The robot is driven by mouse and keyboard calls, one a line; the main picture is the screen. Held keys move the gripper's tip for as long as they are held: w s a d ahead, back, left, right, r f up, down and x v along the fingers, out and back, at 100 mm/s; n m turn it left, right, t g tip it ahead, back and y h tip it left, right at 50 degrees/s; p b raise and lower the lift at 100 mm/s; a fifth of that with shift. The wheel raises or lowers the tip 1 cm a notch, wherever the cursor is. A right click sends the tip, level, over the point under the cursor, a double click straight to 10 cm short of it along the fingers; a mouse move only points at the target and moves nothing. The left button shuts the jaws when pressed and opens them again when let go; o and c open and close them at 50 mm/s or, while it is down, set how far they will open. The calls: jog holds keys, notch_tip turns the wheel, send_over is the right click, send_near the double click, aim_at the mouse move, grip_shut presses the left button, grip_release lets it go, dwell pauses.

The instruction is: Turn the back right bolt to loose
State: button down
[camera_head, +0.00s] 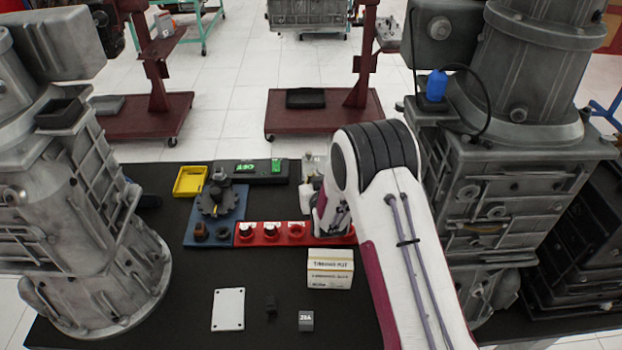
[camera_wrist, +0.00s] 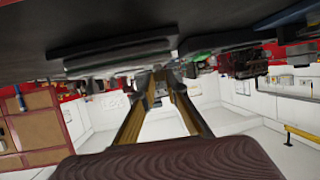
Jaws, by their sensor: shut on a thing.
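A blue plate (camera_head: 236,205) on the black table carries a dark round toothed part (camera_head: 218,202). Small posts stand at the plate's front corners, a brown one (camera_head: 200,232) and a dark one (camera_head: 222,231). I cannot make out clearly which piece is the back right bolt. The dark table surface fills the top of that view.
A red strip (camera_head: 270,242) with several round pieces lies beside the blue plate. Behind are a yellow tray (camera_head: 190,170) and a black box with green displays (camera_head: 240,180). A small carton (camera_head: 330,270) stands in front. Large grey castings (camera_head: 75,200) (camera_head: 510,190) flank the table.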

jog(key=c, duration=2)
grip_release()
jog(key=shift+w+r, duration=0.1)
jog(key=shift+r, duration=0.05)
jog(key=shift+s, duration=0.25)
jog(key=shift+s+d+r, duration=0.1)
jog(key=shift+s+r, duration=0.1)
jog(key=shift+s, duration=0.45)
jog(key=v, duration=0.3)
jog(key=shift+s+r, duration=0.1)
jog(key=shift+s, duration=0.1)
jog(key=shift+w+r, duration=0.1)
jog(key=shift+r, duration=3.4)
